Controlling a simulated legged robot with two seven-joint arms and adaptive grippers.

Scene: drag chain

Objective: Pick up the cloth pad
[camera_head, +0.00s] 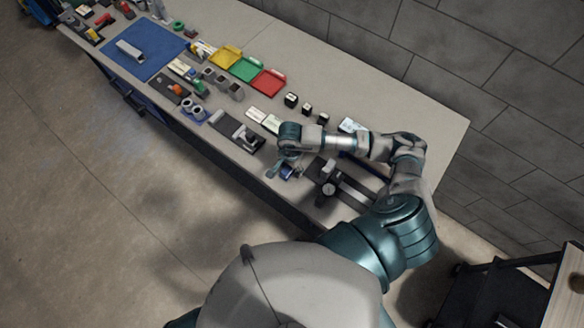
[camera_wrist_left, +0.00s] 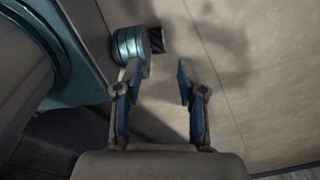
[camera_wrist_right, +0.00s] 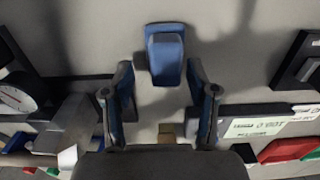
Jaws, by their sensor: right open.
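A blue object, which looks like the cloth pad (camera_wrist_right: 166,55), lies on the grey table at the top middle of the right wrist view. It has a darker blue base and a lighter raised block. My right gripper (camera_wrist_right: 160,74) is open, with one finger on each side of the pad's near end; I cannot tell whether they touch it. In the head view my right gripper (camera_head: 284,168) is low over the table's front edge and partly hides the pad (camera_head: 289,173). My left gripper (camera_wrist_left: 157,78) is open and empty above the floor.
On the table (camera_head: 400,113), a dark fixture with rails (camera_head: 345,185) stands right of the right gripper. A dark slide fixture (camera_head: 237,131) stands to its left. Red (camera_head: 268,82), green and yellow trays lie farther left. A grey wall borders the table's back.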

